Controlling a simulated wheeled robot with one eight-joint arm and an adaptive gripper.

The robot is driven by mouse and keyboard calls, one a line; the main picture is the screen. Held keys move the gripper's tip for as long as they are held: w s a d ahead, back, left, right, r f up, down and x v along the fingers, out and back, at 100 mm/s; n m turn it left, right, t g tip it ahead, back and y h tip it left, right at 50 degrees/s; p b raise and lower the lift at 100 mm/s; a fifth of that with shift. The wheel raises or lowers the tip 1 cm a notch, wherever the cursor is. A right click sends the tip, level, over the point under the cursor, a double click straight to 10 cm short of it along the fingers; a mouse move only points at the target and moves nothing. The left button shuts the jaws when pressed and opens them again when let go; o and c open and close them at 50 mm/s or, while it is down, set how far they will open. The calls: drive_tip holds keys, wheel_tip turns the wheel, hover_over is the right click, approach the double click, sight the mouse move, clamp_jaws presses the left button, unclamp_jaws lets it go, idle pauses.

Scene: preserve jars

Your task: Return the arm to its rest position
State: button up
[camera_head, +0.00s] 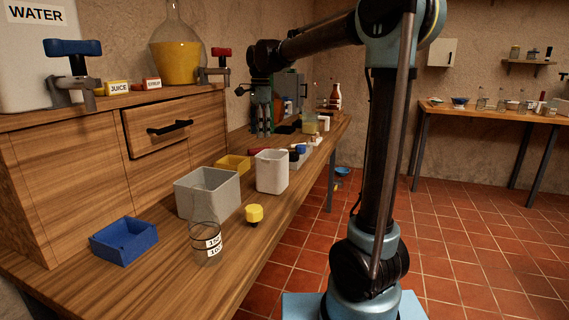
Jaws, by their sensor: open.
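My arm (382,150) rises at the right of the bench and reaches left and away over it. My gripper (264,125) hangs at the arm's far end, pointing down above the back part of the wooden bench. It is open, and I see nothing between its fingers. It is small in this view, so its exact height above the bench is unclear.
The bench (229,288) holds a blue tray (124,241), a glass jar (205,243), a yellow-topped item (254,215), a grey box (206,193) and a white container (271,171). Bottles crowd its far end. Tiled floor (470,230) lies clear on the right.

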drive_tip(key=s+d+f+n+t, duration=0.1)
drive_tip(key=s+d+n, duration=0.1)
drive_tip(key=d, duration=0.3)
drive_tip(key=s+d+f+n+t, duration=0.1)
drive_tip(key=d+f+n, duration=0.1)
drive_tip(key=d, duration=0.4)
drive_tip(key=s+d+f+n+t, duration=0.1)
drive_tip(key=s+d+f+n, duration=0.1)
drive_tip(key=d, duration=0.4)
drive_tip(key=shift+s+d+f+n+t+y, duration=0.1)
drive_tip(key=shift+s+f+n+t+y, duration=0.05)
drive_tip(key=shift+s+n+t+y, duration=0.15)
drive_tip(key=s+d+f+n+t+h, duration=0.1)
drive_tip(key=s+d+f+n+t, duration=0.3)
drive_tip(key=s+d+f+n, duration=0.5)
drive_tip(key=s+d+f+m+g, duration=0.1)
drive_tip(key=s+f+g, duration=0.4)
drive_tip(key=s+f, duration=0.5)
drive_tip(key=s+m, duration=0.1)
drive_tip(key=s, duration=0.3)
drive_tip(key=shift+d+f, duration=0.25)
drive_tip(key=shift+d, duration=0.15)
drive_tip(key=shift+w+f, duration=0.2)
drive_tip(key=shift+w, duration=0.2)
